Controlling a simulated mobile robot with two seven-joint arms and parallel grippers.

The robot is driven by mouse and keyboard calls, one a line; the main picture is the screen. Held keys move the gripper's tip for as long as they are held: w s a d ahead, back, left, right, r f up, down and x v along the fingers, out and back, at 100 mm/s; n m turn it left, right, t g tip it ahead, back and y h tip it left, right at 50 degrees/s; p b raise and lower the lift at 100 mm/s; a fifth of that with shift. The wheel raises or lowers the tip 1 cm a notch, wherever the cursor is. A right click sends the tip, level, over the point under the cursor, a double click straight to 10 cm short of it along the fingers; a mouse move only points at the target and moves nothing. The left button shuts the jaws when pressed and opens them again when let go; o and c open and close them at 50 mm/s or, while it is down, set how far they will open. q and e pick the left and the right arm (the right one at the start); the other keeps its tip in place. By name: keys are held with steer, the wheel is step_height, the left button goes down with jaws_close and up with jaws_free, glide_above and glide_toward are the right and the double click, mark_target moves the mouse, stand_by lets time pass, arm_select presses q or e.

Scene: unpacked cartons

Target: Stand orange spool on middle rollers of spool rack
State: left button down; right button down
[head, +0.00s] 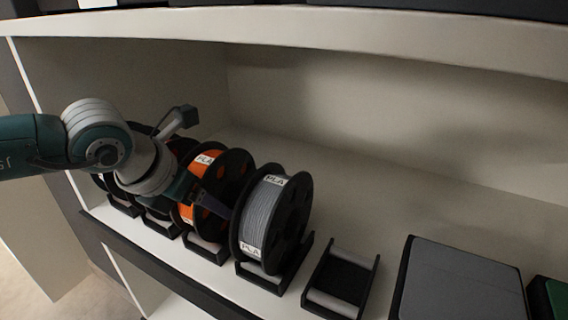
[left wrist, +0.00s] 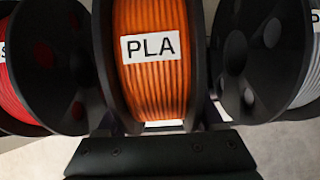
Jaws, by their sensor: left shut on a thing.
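The orange spool (head: 190,211) has black flanges and a white PLA label. It stands upright between neighbouring spools, at the middle rollers (head: 205,246) of the spool rack. I cannot tell whether it rests on them or hangs just above. My left gripper (head: 212,203) reaches in from the left and is shut on the orange spool; its fingertips are partly hidden. In the left wrist view the orange spool (left wrist: 155,85) fills the centre, close above my gripper's dark body. My right gripper is not in view.
A grey spool (head: 262,218) stands on rollers just right of the orange one. A red spool (left wrist: 8,95) is on its left, mostly behind my arm in the head view. An empty roller stand (head: 342,283) and a grey-topped box (head: 460,285) lie further right. A shelf board (head: 300,30) hangs above.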

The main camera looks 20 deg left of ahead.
arm_select(q)
steer(key=shift+w+f, duration=0.1)
steer(key=shift+f, duration=0.2)
steer(key=shift+c, duration=0.6)
jaws_free()
steer(key=shift+o, duration=0.6)
steer(key=shift+f, duration=0.1)
steer(key=p+v, duration=0.5)
steer(key=v, duration=0.5)
